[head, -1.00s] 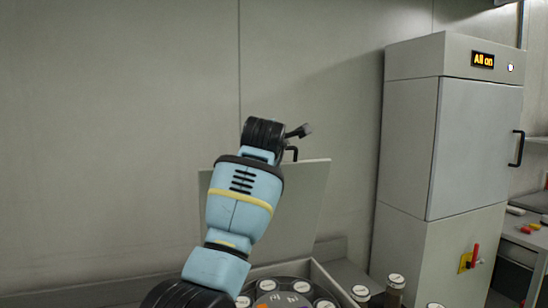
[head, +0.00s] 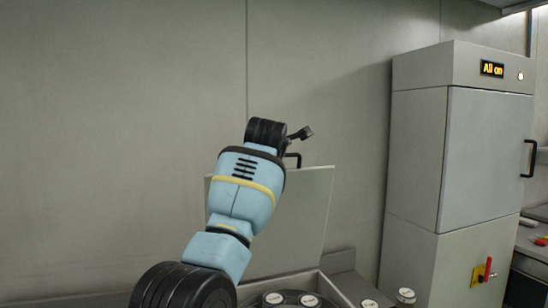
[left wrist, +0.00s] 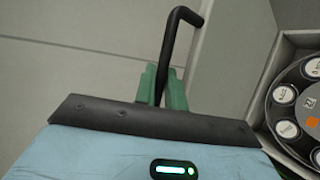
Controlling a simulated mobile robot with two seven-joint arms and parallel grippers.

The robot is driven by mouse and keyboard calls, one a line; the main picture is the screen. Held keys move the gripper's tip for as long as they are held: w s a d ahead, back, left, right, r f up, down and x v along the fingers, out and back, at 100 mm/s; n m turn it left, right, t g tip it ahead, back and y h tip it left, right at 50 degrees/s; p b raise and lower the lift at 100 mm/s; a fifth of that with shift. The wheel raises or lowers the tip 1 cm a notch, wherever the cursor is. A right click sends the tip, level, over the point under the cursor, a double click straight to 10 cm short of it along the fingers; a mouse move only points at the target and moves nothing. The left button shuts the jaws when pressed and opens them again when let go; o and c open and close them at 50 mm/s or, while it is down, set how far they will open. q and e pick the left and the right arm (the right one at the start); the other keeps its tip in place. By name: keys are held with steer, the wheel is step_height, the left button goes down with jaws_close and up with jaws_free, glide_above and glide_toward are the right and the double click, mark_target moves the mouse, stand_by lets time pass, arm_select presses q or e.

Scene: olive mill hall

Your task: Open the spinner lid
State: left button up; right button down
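The spinner lid (head: 300,215) is a flat grey panel, standing raised at the back of the spinner, partly hidden behind my left arm. Its black bent handle (head: 294,158) shows near its top edge, and in the left wrist view the handle (left wrist: 172,45) runs between my green fingers. My left gripper (left wrist: 162,88) appears shut on this handle; in the head view its fingers are hidden behind the wrist. The open spinner (left wrist: 273,72) shows at right in the left wrist view, with white-capped bottles in a dark rotor (left wrist: 296,100). My right gripper is out of view.
A tall grey cabinet (head: 485,160) with an "All on" display (head: 492,69) and a red-handled switch (head: 487,270) stands to the right. Capped bottles (head: 405,297) stand beside the spinner. A plain wall (head: 120,130) is behind the lid.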

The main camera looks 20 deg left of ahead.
arm_select(q)
steer(key=o, duration=0.4)
steer(key=shift+f, duration=0.1)
steer(key=p+v, duration=0.1)
steer(key=v, duration=0.7)
steer(key=shift+r, duration=0.45)
